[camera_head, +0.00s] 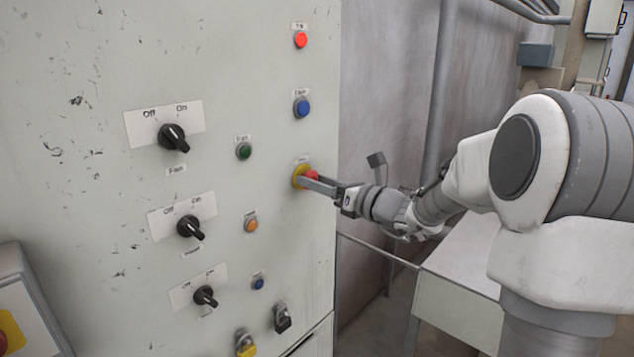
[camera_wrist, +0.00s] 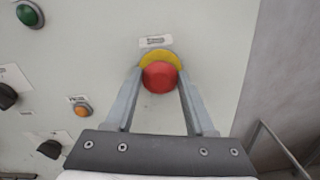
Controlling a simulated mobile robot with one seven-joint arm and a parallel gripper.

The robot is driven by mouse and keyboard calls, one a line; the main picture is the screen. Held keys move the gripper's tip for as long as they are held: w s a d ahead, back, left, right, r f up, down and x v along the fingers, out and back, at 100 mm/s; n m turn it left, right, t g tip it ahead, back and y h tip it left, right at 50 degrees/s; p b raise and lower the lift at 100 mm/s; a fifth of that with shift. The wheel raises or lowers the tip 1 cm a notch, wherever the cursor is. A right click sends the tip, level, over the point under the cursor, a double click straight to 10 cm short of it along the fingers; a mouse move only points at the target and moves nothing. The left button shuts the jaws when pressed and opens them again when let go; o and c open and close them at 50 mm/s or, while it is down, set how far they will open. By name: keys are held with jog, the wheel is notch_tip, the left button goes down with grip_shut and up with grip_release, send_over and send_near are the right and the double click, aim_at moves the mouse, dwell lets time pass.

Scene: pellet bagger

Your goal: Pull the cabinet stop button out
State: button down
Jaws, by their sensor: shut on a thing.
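The cabinet stop button is a red mushroom head (camera_wrist: 160,77) on a yellow ring (camera_wrist: 160,57), on the right part of the cabinet front. In the head view the red head (camera_head: 312,175) shows partly behind my gripper's fingers, with the yellow ring (camera_head: 298,177) to its left. My gripper (camera_wrist: 160,80) has one finger on each side of the red head and is shut on it. In the head view my gripper (camera_head: 318,183) reaches in from the right. I cannot tell how far out the button stands.
The cabinet front (camera_head: 85,200) carries black rotary switches (camera_head: 173,137), a blue button (camera_head: 301,107), a green button (camera_head: 243,151), an orange button (camera_head: 250,224) and a red button (camera_head: 300,40). A thin rail (camera_head: 378,250) runs right of the cabinet.

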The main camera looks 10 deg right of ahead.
jog(key=shift+s+d, duration=0.35)
jog(key=shift+s, duration=0.05)
jog(key=c, duration=0.7)
grip_release()
jog(key=shift+f, duration=0.1)
jog(key=o, duration=0.5)
jog(key=shift+s+d, duration=0.1)
jog(key=shift+s, duration=0.1)
jog(key=shift+c, duration=0.2)
jog(key=shift+w, duration=0.1)
jog(key=b+v, duration=0.2)
jog(key=v, duration=1.5)
jog(key=shift+b, duration=0.4)
